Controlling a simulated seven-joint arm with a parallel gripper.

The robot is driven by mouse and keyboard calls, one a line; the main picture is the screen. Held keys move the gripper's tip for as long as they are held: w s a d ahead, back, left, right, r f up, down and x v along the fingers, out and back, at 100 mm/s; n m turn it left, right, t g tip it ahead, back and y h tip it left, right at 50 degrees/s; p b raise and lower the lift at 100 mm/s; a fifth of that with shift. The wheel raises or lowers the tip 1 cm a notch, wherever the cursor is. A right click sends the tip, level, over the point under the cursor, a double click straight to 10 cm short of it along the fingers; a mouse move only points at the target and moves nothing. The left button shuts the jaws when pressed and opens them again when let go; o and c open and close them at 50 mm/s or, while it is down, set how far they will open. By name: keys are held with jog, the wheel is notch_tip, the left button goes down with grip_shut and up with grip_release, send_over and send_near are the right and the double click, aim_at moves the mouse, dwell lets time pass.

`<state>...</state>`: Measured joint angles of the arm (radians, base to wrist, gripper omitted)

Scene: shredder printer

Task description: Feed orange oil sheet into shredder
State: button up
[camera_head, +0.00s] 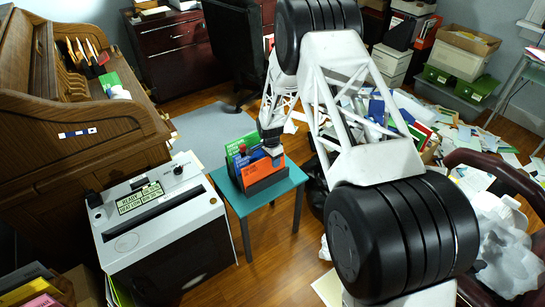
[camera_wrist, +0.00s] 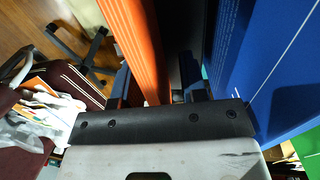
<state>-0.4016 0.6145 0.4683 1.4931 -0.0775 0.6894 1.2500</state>
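The orange oil sheet (camera_head: 264,167) stands upright in a dark holder (camera_head: 268,183) on the teal stool (camera_head: 254,200), in front of blue and green sheets. My gripper (camera_head: 272,155) is at its top edge, pointing down. In the wrist view the orange sheet (camera_wrist: 138,40) runs between the two fingers (camera_wrist: 158,92), with a dark gap on the right finger's side, so the gripper looks open around it. The shredder (camera_head: 157,215) stands left of the stool, its dark slot (camera_head: 152,213) on top.
The blue sheet (camera_wrist: 262,70) is close to the right finger. A wooden roll-top desk (camera_head: 90,130) stands behind the shredder. Loose papers (camera_head: 480,150) and a dark red chair (camera_head: 490,165) are at the right. Some floor (camera_head: 290,250) beside the stool is clear.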

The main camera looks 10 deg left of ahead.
jog(key=shift+f, duration=0.15)
grip_shut()
jog(key=shift+r, duration=1.05)
dwell(0.5)
notch_tip(320, 180, up, 10)
jog(key=shift+r, duration=0.25)
dwell(0.8)
jog(key=shift+a, duration=0.1)
